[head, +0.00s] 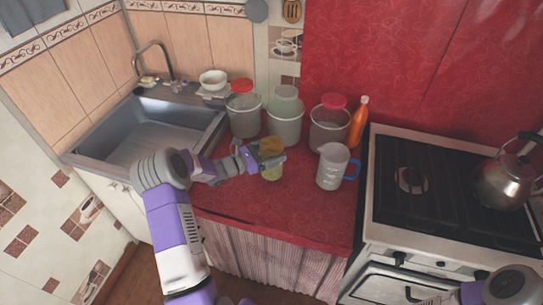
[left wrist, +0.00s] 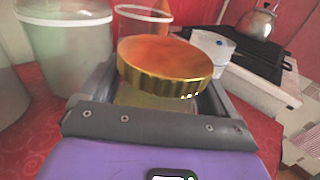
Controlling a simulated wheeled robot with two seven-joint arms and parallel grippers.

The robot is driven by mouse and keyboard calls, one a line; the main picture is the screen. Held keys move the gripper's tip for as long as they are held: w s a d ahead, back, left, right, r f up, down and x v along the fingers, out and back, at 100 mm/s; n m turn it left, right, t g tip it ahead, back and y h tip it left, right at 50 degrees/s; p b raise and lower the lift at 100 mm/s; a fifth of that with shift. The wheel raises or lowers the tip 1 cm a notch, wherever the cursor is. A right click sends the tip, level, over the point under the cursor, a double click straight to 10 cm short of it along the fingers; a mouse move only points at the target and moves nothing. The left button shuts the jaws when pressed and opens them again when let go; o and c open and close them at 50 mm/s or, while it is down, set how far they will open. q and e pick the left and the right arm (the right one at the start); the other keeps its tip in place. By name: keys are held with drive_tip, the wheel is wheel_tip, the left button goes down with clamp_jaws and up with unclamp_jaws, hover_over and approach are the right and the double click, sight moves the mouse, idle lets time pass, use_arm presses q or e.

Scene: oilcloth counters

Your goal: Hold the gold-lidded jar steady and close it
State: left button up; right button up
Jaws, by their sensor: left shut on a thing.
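A jar (head: 272,171) with yellowish contents stands on the red counter, with a gold lid (head: 270,145) over its mouth. My left gripper (head: 271,158) comes from the left and is shut around the jar. In the left wrist view the ribbed gold lid (left wrist: 165,66) sits above the glass (left wrist: 155,98) between my fingers. I cannot tell whether the lid is fully seated. Part of my right arm shows at the lower right of the head view, with its gripper (head: 408,291) low before the oven; its jaws are too small and dark to read.
Red-lidded (head: 243,115) and pale-lidded (head: 285,120) containers, another red-lidded one (head: 328,128) and an orange bottle (head: 358,122) stand behind the jar. A measuring jug (head: 332,168) is to its right. The stove (head: 440,190) holds a kettle (head: 502,183). The counter's front is clear.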

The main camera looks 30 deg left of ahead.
use_arm(q)
drive_tip(key=shift+f, duration=0.95)
drive_tip(key=shift+f, duration=0.1)
drive_tip(key=o, duration=1.8)
drive_tip(key=shift+f+b, duration=0.2)
drive_tip(key=shift+b, duration=0.1)
drive_tip(key=shift+r, duration=0.1)
drive_tip(key=shift+s+a+r, duration=0.1)
drive_tip(key=shift+s+a, duration=0.1)
drive_tip(key=shift+s, duration=0.05)
drive_tip(key=p+v, duration=0.1)
drive_tip(key=v, duration=1)
drive_tip(key=shift+s+a+p, duration=0.15)
drive_tip(key=shift+s+p, duration=0.05)
drive_tip(key=shift+p, duration=0.15)
